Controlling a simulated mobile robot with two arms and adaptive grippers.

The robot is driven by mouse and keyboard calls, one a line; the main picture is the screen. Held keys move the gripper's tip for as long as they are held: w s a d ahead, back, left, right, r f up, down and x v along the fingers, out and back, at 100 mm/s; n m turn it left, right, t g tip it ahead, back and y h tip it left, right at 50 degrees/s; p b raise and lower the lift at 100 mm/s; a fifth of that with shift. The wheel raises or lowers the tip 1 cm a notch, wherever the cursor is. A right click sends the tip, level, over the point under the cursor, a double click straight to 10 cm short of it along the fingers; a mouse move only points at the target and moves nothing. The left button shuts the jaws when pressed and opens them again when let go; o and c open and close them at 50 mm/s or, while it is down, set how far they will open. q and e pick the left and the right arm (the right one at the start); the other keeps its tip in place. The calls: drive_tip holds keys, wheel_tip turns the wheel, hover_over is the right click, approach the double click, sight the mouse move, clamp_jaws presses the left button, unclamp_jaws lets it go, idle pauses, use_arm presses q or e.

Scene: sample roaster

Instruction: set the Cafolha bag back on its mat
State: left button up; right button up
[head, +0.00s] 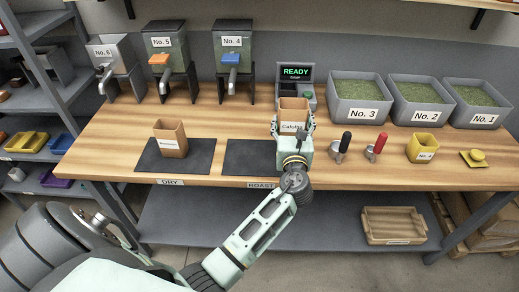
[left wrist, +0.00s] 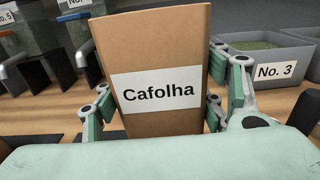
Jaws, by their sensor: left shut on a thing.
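The Cafolha bag (head: 292,109) is a brown paper bag with a white label. My left gripper (head: 293,124) is shut on its sides and holds it upright over the table, in front of the machine that reads READY. In the left wrist view the bag (left wrist: 150,55) fills the middle, between the gripper's fingers (left wrist: 165,105). A dark mat (head: 246,157) with the label ROAST lies bare at the front edge, left of and nearer than the bag. Another dark mat (head: 200,165), labelled DRY, has a second brown bag (head: 171,140) on it. The right gripper is not in view.
The READY machine (head: 296,73) stands just behind the held bag. Bins No. 3 (head: 357,113), No. 2 and No. 1 stand at the back right. Two scoops with red and black handles (head: 374,149) and a yellow No. 4 container (head: 423,147) are right of the gripper.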

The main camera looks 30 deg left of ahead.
use_arm(q)
drive_tip(key=s+a+f, duration=0.1)
drive_tip(key=a+f, duration=0.2)
drive_tip(key=s+a+f, duration=0.3)
drive_tip(key=a+f, duration=0.2)
drive_tip(key=shift+s+a+f, duration=0.3)
drive_tip(key=shift+f, duration=0.5)
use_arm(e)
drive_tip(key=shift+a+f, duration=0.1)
use_arm(q)
drive_tip(key=o, duration=1.3)
drive_tip(key=shift+f+b, duration=0.15)
drive_tip(key=shift+b, duration=0.15)
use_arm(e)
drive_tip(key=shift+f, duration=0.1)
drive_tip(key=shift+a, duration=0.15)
